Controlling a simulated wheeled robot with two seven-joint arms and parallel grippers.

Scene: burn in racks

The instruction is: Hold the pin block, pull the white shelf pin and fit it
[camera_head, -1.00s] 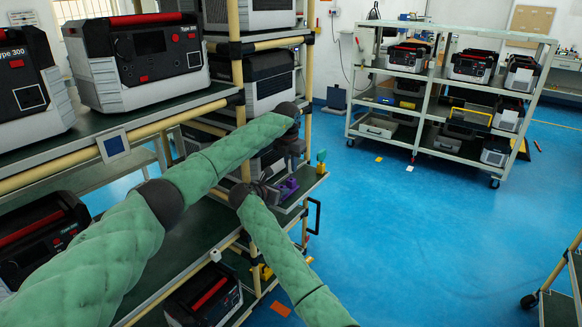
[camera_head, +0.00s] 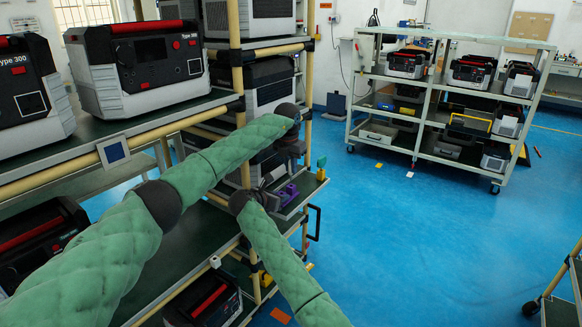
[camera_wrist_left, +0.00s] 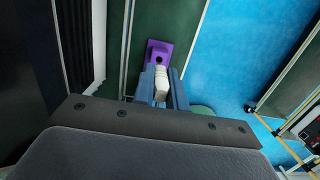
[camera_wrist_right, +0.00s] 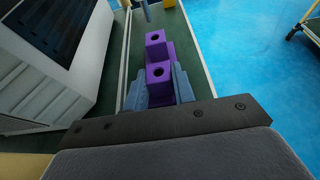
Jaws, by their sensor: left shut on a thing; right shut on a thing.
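The purple pin block (camera_wrist_right: 158,82) stands on a narrow green shelf, with two raised posts that each show an open dark hole in the right wrist view. My right gripper (camera_wrist_right: 158,98) is shut on its near part. The block shows small in the head view (camera_head: 289,194), beside my right gripper (camera_head: 268,200). My left gripper (camera_wrist_left: 161,88) is shut on the white shelf pin (camera_wrist_left: 161,82), between its blue fingers. Beyond the pin, a purple part with a dark hole (camera_wrist_left: 160,58) shows in the left wrist view. The pin's lower end is hard to make out.
A rack upright (camera_head: 236,90) and large grey power units (camera_head: 140,62) stand close to my arms. A small yellow and green item (camera_head: 321,167) sits at the shelf's outer end. Blue floor (camera_head: 400,240) is clear to the right. A cart (camera_head: 450,110) stands at the back.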

